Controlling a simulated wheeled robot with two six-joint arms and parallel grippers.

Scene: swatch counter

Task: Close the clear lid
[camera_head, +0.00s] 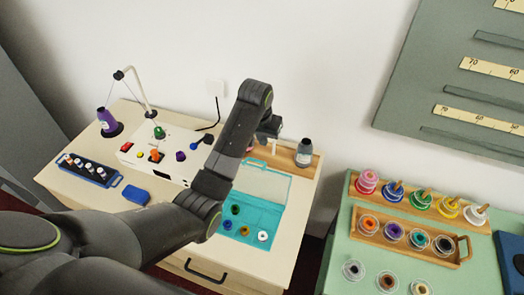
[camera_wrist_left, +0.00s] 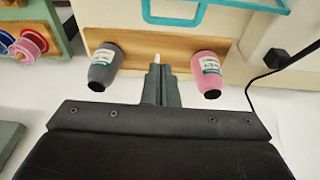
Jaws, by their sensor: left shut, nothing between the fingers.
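The clear lid (camera_head: 263,184) with its teal rim stands raised at the back of a teal box (camera_head: 276,214). The box sits on the cream counter and holds several small bobbins. Part of a teal rim (camera_wrist_left: 215,20) also shows at the top of the left wrist view. My left gripper (camera_head: 267,136) is behind the lid, above the wooden rack. In the left wrist view its fingers (camera_wrist_left: 160,72) are together and empty, between a grey cone and a pink cone. My right gripper is not in view.
The wooden rack (camera_wrist_left: 136,40) carries the grey cone (camera_wrist_left: 104,66), the pink cone (camera_wrist_left: 207,73) and a pale peg. A white machine (camera_head: 165,152) with coloured knobs stands left of the box. A green table (camera_head: 338,250) with spools is at the right, across a gap.

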